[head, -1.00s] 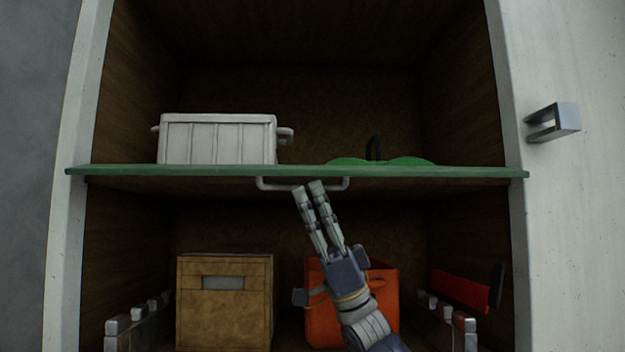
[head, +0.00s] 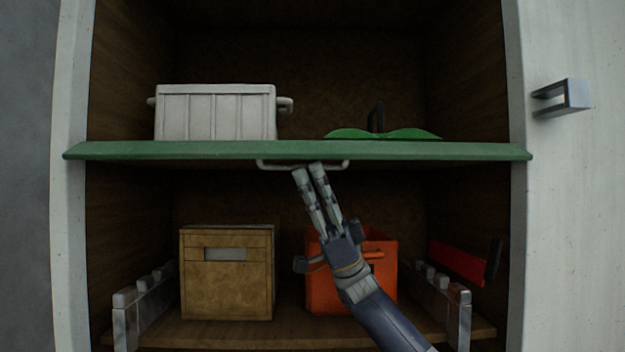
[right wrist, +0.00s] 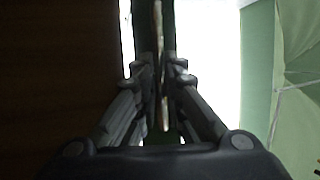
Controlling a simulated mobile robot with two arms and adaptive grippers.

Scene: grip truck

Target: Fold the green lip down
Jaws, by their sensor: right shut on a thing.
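The green lip (head: 210,151) runs across the cabinet opening as the front edge of the upper shelf. A pale bar handle (head: 345,165) hangs under its middle. My right gripper (head: 309,170) comes up from below in the head view, its two fingers at the handle just under the lip. In the right wrist view the fingers (right wrist: 165,75) are closed on a thin pale bar, which I take to be the handle. My left gripper is not in view.
On the upper shelf stand a white crate (head: 215,112) and a green item with a dark handle (head: 385,134). Below are a tan box (head: 226,285), an orange bin (head: 335,290) and a red object (head: 455,262). A cabinet door with a metal handle (head: 577,94) stands at right.

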